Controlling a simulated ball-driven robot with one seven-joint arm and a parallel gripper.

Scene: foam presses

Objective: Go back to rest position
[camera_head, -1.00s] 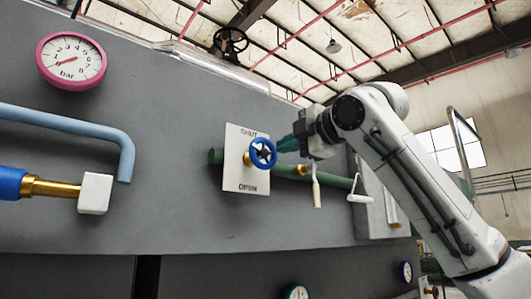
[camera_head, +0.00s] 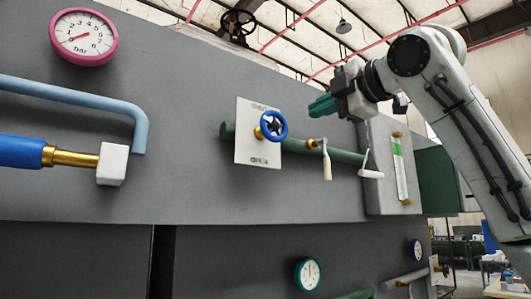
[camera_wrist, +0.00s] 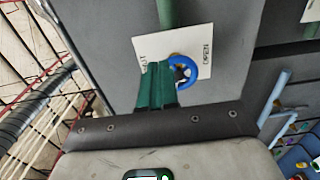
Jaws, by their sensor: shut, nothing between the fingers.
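My gripper (camera_head: 322,106) has green fingers, shut with nothing between them. It is right of and above the blue handwheel (camera_head: 274,125), apart from it in the head view. The handwheel sits on a white plate (camera_head: 247,151) marked SHUT at the top and OPEN at the bottom, on the grey press wall. In the wrist view my shut fingers (camera_wrist: 158,88) partly cover the plate (camera_wrist: 202,42), with the blue wheel (camera_wrist: 188,68) just to their right.
A green pipe (camera_head: 300,148) with two white-handled levers runs right of the plate. A pink-rimmed gauge (camera_head: 83,37), a light blue pipe (camera_head: 75,92) and a white block (camera_head: 112,164) are at the left. A sight-glass panel (camera_head: 400,165) stands below my arm.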

